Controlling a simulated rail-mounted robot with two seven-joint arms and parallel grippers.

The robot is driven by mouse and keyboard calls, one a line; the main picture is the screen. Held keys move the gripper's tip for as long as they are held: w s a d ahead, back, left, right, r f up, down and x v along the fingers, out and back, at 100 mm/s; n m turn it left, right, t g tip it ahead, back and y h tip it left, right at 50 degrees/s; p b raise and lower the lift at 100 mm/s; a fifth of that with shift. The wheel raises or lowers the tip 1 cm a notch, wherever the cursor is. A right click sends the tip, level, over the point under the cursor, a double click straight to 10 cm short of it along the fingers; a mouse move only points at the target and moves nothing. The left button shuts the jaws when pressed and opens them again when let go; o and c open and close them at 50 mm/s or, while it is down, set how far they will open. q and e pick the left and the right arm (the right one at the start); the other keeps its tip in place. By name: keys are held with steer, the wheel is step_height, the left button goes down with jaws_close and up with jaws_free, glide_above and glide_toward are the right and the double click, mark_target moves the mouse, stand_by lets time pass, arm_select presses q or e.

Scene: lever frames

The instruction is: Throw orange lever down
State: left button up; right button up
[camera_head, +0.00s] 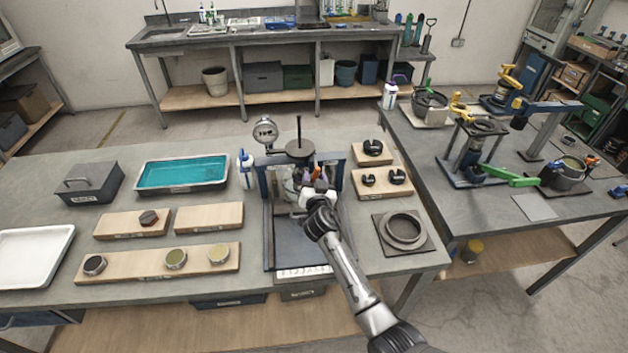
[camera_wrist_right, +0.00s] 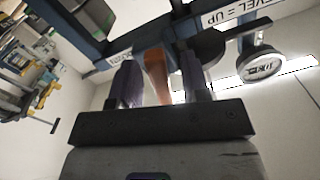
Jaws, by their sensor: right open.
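The orange lever (camera_wrist_right: 155,72) stands between the two dark fingers of my right gripper (camera_wrist_right: 162,82) in the right wrist view. The fingers are open around it, with a gap showing on its right side; I cannot tell whether the left finger touches it. In the head view the orange lever (camera_head: 318,173) is a small patch inside the blue lever frame (camera_head: 264,185), partly covered by my right gripper (camera_head: 313,183). My left gripper is not in view.
A round dial gauge (camera_head: 265,131) and a dark disc on a rod (camera_head: 300,148) top the frame. Wooden blocks (camera_head: 208,218) and a teal tray (camera_head: 182,188) are on the left. A ring on a plate (camera_head: 403,230) and blocks with black pieces (camera_head: 382,186) are on the right.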

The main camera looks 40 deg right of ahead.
jaws_close()
steer(key=shift+d+f+n+b, duration=0.15)
steer(key=shift+n+b, duration=0.2)
steer(key=shift+n, duration=0.25)
steer(key=shift+s+d+n, duration=0.2)
steer(key=shift+d+n, duration=0.05)
steer(key=shift+n, duration=0.85)
jaws_free()
steer(key=v, duration=1.4)
steer(key=shift+p, duration=0.35)
